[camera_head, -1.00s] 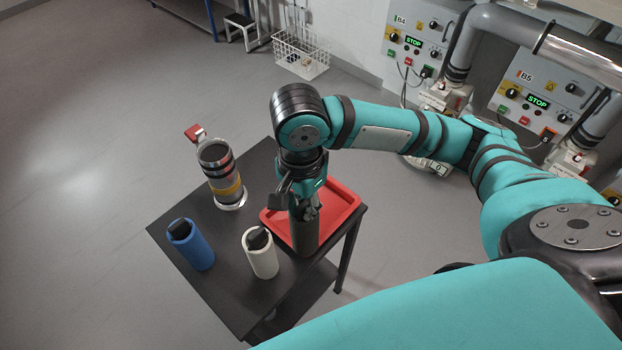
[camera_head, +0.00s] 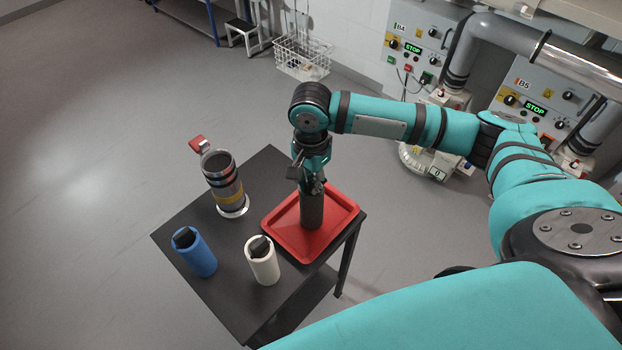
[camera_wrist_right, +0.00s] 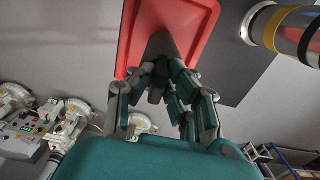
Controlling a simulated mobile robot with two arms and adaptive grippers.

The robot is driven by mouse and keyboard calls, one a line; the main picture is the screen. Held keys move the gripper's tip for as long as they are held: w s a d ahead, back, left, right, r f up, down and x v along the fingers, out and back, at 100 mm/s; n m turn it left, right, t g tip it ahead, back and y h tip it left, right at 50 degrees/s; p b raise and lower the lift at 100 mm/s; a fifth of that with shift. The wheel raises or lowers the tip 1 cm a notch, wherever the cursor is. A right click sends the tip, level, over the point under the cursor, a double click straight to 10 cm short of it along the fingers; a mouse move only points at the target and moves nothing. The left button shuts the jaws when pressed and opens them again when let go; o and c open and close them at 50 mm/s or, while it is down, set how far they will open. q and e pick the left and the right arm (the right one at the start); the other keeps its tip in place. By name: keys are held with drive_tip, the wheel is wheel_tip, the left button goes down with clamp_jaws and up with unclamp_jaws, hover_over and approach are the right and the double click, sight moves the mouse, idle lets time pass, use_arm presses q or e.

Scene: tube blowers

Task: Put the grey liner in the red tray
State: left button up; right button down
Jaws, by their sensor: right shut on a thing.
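The grey liner (camera_head: 312,213) is a dark grey upright cylinder in the head view, over the middle of the red tray (camera_head: 342,233). I cannot tell whether its base touches the tray floor. My right gripper (camera_head: 311,186) is shut on the liner's upper end from above. In the right wrist view the liner (camera_wrist_right: 160,46) is between the fingers of the gripper (camera_wrist_right: 160,75), with the red tray (camera_wrist_right: 205,18) behind it. My left gripper is not in view.
A blue cylinder (camera_head: 198,258) and a white cylinder (camera_head: 264,266) stand on the black table (camera_head: 210,295) near the tray. A metal canister with coloured bands (camera_head: 224,180) stands at the left. Control panels (camera_head: 413,45) line the back wall.

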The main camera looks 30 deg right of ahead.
drive_tip(key=c, duration=1.3)
unclamp_jaws()
drive_tip(key=shift+f, duration=0.1)
wheel_tip(320, 180, up, 12)
drive_tip(key=shift+r+b, duration=0.15)
drive_tip(key=shift+b, duration=0.75)
drive_tip(key=shift+s, duration=0.1)
